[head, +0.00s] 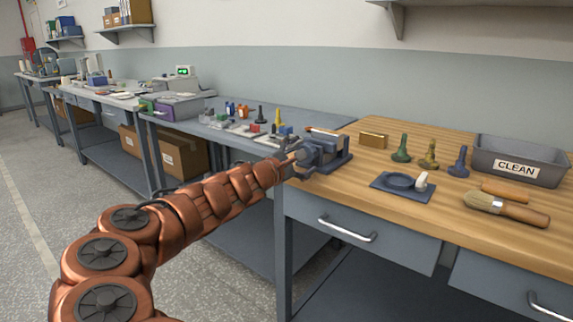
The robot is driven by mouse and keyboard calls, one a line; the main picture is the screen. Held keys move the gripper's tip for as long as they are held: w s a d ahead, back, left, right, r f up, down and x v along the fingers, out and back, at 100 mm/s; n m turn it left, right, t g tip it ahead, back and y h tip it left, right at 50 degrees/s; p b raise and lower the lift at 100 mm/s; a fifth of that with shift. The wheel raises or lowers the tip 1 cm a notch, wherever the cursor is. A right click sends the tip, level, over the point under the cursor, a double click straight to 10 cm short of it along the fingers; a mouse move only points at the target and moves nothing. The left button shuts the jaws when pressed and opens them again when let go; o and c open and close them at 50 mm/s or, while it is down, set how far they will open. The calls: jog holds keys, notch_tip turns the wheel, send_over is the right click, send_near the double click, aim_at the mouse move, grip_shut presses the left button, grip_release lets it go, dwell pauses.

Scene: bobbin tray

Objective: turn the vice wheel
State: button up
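A blue-grey bench vice (331,154) stands at the left front corner of the wooden workbench (400,187). A thin bar with a reddish end (322,131) shows at the top of the vice. My copper-coloured arm comes up from the lower left, and its end reaches the left side of the vice. My gripper (292,161) is small in the picture there, beside or touching the vice. The vice wheel cannot be made out clearly; the arm's end and gripper cover that side. The fingers are too small and too covered to tell open from shut.
On the wooden top are a brass block (373,140), several coloured bobbin-like pieces (401,149), a dark tray (390,187), a brush (505,208) and a grey bin marked CLEAN (550,165). A grey bench (300,122) with small parts adjoins behind. Open floor lies left.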

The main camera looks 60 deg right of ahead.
jog(key=v, duration=1.1)
jog(key=shift+a, duration=0.2)
dwell(0.8)
